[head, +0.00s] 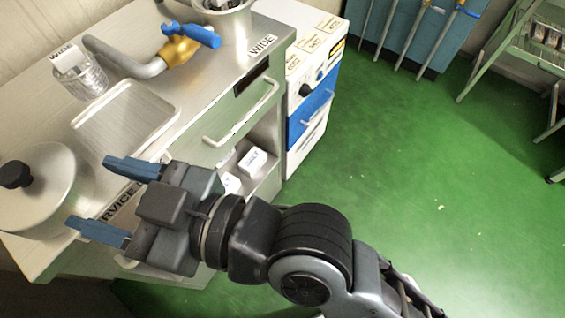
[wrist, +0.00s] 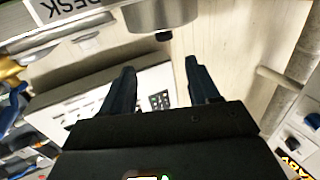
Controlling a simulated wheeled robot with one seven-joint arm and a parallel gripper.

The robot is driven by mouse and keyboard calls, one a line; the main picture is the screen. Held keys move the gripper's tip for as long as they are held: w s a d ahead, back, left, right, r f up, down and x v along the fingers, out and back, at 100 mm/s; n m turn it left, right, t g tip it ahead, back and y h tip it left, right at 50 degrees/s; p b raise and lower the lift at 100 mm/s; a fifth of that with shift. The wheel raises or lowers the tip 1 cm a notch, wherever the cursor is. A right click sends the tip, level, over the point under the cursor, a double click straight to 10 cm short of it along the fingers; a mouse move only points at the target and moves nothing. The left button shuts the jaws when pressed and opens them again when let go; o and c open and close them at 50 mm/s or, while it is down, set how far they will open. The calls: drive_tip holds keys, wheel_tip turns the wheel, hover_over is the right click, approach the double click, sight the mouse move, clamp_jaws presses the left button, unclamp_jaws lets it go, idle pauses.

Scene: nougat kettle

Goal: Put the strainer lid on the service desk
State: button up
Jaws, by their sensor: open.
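A round metal lid with a black knob (head: 16,175) lies at the left edge of the head view, on the left end of the service desk (head: 30,118). It may be the strainer lid; I cannot see holes in it, and its left side is cut off. My gripper (head: 90,192) is open and empty, just right of the lid at the desk's front edge, apart from it as far as I can tell. In the wrist view, the open fingers (wrist: 160,68) point towards a round metal body (wrist: 165,14) with a small black part below it. The desk's sign is partly hidden by my gripper.
A shallow pale tray (head: 127,118), a glass jar (head: 80,80), a bent metal pipe with a blue handle (head: 192,36) and a metal pot (head: 228,25) stand on the worktop. A white and blue cabinet (head: 312,105) stands right of it.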

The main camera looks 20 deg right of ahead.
drive_tip(key=s+d+f+m+t+h, duration=0.1)
drive_tip(key=s+d+f+m+h, duration=0.15)
drive_tip(key=d, duration=0.45)
drive_tip(key=s+d+f+m+t+h, duration=0.2)
drive_tip(key=d+f+m+h, duration=0.15)
drive_tip(key=d, duration=0.35)
drive_tip(key=s+d+f+m+t+h, duration=0.1)
drive_tip(key=s+d+f+m+h, duration=0.2)
drive_tip(key=d, duration=0.4)
drive_tip(key=s+d+m+h, duration=0.1)
drive_tip(key=s+d+h, duration=0.4)
drive_tip(key=s+d, duration=0.5)
drive_tip(key=v, duration=0.3)
drive_tip(key=shift+s+d+f, duration=0.2)
drive_tip(key=shift+s+f, duration=0.05)
